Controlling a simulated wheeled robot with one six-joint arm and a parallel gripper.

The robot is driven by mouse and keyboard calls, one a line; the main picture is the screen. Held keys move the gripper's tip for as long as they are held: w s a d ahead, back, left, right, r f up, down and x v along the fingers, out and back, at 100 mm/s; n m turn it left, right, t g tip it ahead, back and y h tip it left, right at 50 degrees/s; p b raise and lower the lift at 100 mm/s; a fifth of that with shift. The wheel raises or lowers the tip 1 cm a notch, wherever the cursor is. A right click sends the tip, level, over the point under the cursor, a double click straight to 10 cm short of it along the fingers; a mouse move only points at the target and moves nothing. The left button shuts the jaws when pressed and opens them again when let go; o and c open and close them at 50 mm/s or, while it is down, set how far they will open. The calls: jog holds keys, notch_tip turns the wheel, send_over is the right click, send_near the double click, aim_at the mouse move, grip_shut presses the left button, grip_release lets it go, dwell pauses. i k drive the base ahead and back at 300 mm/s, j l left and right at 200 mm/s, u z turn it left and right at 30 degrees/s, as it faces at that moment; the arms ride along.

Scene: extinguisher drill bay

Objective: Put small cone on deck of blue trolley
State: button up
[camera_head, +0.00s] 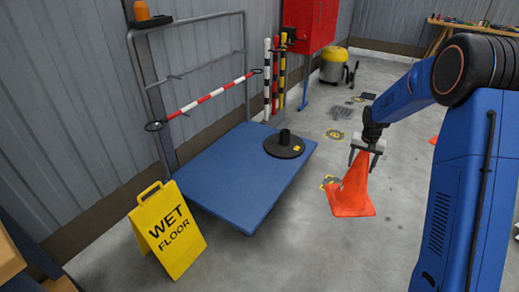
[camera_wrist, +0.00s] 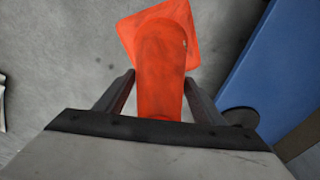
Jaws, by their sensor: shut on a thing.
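The small orange cone (camera_head: 352,192) hangs in my gripper (camera_head: 367,150) to the right of the blue trolley. My gripper is shut on the cone's upper part. In the wrist view the cone (camera_wrist: 165,60) lies between the two fingers (camera_wrist: 158,98), its square base pointing away from the camera. The blue trolley deck (camera_head: 225,175) is flat and low, with a grey tube handle frame at its back left. A black round base with a short stub (camera_head: 285,146) stands on the deck's far right part. The rest of the deck is bare.
A yellow wet floor sign (camera_head: 168,230) stands at the deck's front left. A red-white bar (camera_head: 210,98) crosses the handle frame. Striped posts (camera_head: 276,75), a red cabinet (camera_head: 310,22) and a yellow bucket-like machine (camera_head: 334,65) stand behind. Floor between cone and trolley is clear.

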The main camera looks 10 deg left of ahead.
aim_at(241, 190)
jog(key=i+u, duration=0.25)
jog(key=i, duration=0.15)
jog(key=i+l+u, duration=0.25)
jog(key=i, duration=0.15)
jog(key=i+u, duration=0.2)
jog(key=u, duration=0.15)
jog(key=i+u, duration=0.15)
jog(key=u, duration=0.25)
jog(key=i+u, duration=0.2)
jog(key=u, duration=0.15)
